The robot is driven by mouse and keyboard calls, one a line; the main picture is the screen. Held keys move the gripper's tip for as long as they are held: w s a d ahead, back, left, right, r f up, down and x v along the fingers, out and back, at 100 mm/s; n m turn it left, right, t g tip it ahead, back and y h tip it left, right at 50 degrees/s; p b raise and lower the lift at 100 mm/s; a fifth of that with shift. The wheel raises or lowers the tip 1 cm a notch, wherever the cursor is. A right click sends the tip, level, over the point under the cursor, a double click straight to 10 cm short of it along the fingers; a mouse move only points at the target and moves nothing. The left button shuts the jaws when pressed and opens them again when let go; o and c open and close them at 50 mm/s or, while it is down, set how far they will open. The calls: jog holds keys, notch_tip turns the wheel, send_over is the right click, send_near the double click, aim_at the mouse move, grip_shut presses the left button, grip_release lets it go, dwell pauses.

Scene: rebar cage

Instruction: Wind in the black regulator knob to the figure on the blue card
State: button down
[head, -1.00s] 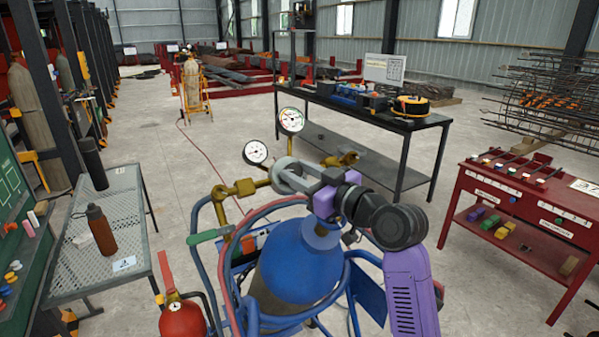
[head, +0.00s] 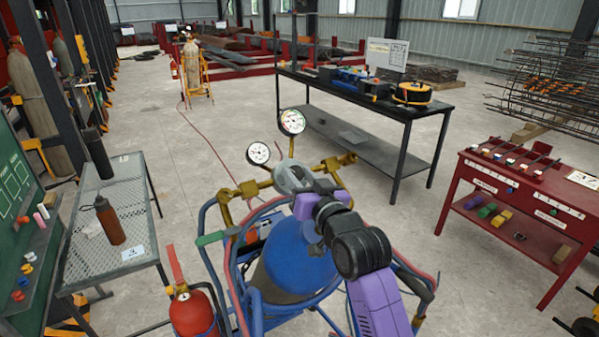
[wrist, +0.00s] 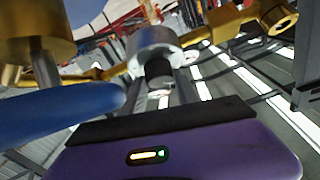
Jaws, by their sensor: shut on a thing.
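The regulator's round grey body (head: 293,175) sits on brass fittings above the blue cylinder (head: 296,258), below two white-faced dial gauges (head: 292,122). My gripper (head: 308,188) is at the front of the grey body, shut on the black regulator knob. In the head view the hand and purple wrist hide the knob. In the wrist view a dark piece (wrist: 158,74), probably the knob, shows below the silver regulator part (wrist: 154,48), beyond my purple hand. The gauge needles are too small to read. I cannot make out a blue card with a figure.
Blue cart rails and hoses surround the cylinder. A red extinguisher (head: 194,312) stands at left, beside a mesh table (head: 85,262) with bottles. A red workbench (head: 520,190) is at right, a black bench (head: 365,100) behind. Open concrete floor lies between.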

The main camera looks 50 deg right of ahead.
dwell(0.3)
jog(key=c, duration=0.9)
grip_release()
jog(key=b+v, duration=0.2)
jog(key=v, duration=0.6)
jog(key=shift+w, duration=0.1)
